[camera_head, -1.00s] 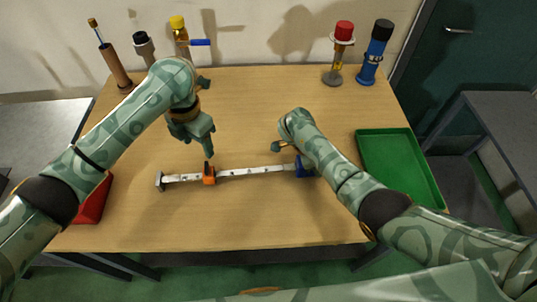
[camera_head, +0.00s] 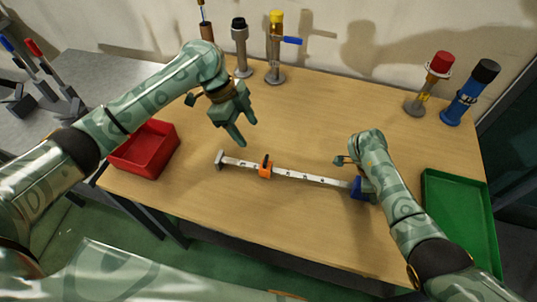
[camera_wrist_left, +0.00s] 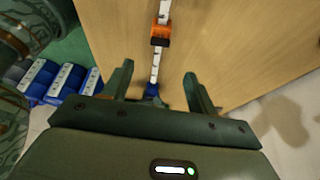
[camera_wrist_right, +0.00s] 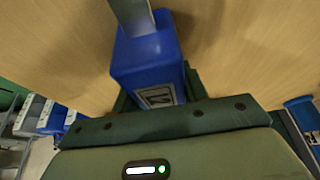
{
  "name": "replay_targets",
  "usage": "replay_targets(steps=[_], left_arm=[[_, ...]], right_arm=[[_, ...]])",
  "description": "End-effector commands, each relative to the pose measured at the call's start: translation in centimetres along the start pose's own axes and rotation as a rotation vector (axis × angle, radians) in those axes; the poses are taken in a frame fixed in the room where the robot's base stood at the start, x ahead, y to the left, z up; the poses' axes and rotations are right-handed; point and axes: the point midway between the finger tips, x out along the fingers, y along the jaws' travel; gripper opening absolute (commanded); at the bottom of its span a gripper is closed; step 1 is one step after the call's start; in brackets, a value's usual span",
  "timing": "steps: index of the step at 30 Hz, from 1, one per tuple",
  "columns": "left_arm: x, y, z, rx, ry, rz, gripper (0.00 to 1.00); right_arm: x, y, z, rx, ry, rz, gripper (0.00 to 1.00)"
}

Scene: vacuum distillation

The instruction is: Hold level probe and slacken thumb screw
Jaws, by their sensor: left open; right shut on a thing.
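The level probe is a white marked bar (camera_head: 310,177) lying across the table. An orange slider (camera_head: 265,171) sits on it, with a small dark piece, perhaps the thumb screw (camera_head: 266,160), standing on top. A blue block (camera_head: 357,189) is at its right end. My right gripper (camera_wrist_right: 160,95) is shut on the blue block; the arm partly hides this in the head view. My left gripper (camera_head: 240,136) is open and empty, above and behind the slider, apart from it. In the left wrist view the slider (camera_wrist_left: 161,32) shows beyond the open fingers.
A red tray (camera_head: 146,150) is at the left edge, a green tray (camera_head: 458,188) at the right. Several upright instruments stand at the back, including a blue cylinder with a black cap (camera_head: 468,95) and a red-capped one (camera_head: 430,85). The table around the probe is clear.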

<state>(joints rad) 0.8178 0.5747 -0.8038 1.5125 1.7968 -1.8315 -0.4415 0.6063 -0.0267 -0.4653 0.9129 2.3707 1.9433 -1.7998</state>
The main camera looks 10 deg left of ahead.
Motion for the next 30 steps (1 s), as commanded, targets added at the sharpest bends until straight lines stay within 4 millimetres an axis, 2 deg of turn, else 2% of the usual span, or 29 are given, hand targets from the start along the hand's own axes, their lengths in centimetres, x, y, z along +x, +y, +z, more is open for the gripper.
replay_targets(steps=[4, 7, 15, 21, 25, 30], left_arm=[[0.6, 0.0, -0.1, -0.083, 0.005, 0.000, 0.58], [1.9, 0.0, -0.2, -0.092, 0.007, 0.001, 0.58], [7.8, 0.1, -0.2, -0.091, 0.005, 0.003, 0.58], [11.0, 0.0, -0.1, -0.089, 0.004, 0.001, 0.58], [11.9, 0.0, -0.1, -0.088, 0.003, 0.000, 0.58], [12.1, 0.0, -0.1, -0.087, 0.002, -0.001, 0.58]], right_arm=[[0.0, -0.1, 0.0, 0.001, 0.001, -0.001, 0.00], [0.0, -0.1, 0.0, 0.001, 0.001, -0.001, 0.00], [-0.1, -0.1, 0.0, 0.001, 0.001, -0.001, 0.00], [-0.1, -0.1, 0.0, 0.001, 0.001, -0.001, 0.00], [-0.1, -0.1, 0.0, 0.001, 0.001, -0.001, 0.00], [-0.1, -0.1, 0.0, 0.001, 0.001, -0.001, 0.00]])
